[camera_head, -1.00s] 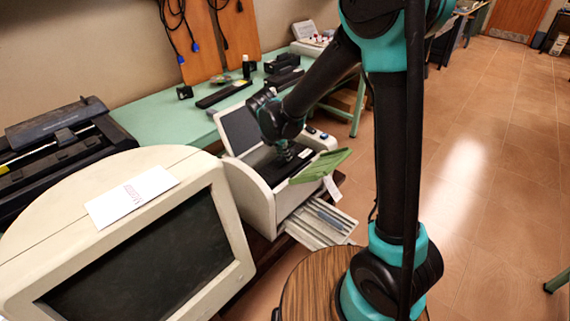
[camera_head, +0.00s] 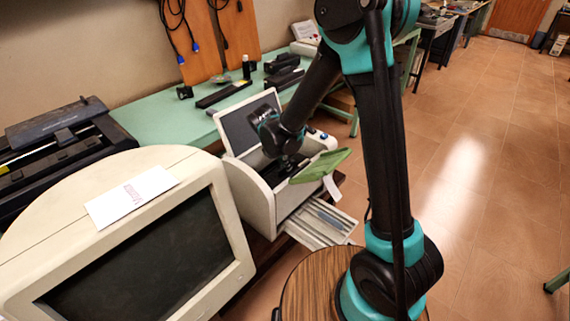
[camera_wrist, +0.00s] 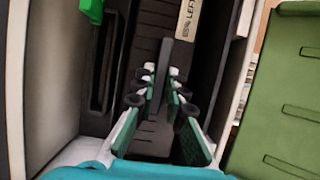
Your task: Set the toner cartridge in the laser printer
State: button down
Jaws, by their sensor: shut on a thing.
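The laser printer (camera_head: 262,200) is a cream box with its top lid raised and its dark inside open. My gripper (camera_head: 288,160) reaches down into that opening. In the wrist view my gripper (camera_wrist: 160,80) is shut on the thin grey grip of the toner cartridge (camera_wrist: 152,40), a dark ribbed body with a pale label at its far end. The cartridge lies down between the printer's inner walls. My arm hides most of it in the head view, and I cannot tell whether it is fully seated.
A green flap (camera_head: 320,166) sticks out on the printer's right side and shows beside the opening in the wrist view (camera_wrist: 280,100). A paper tray (camera_head: 322,222) extends below. An old monitor (camera_head: 150,245) stands close on the left. The green bench (camera_head: 165,122) behind holds several black parts.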

jog(key=c, duration=1.6)
grip_release()
jog(key=v, duration=1.2)
jog(key=shift+s+r, duration=0.1)
jog(key=shift+r, duration=0.15)
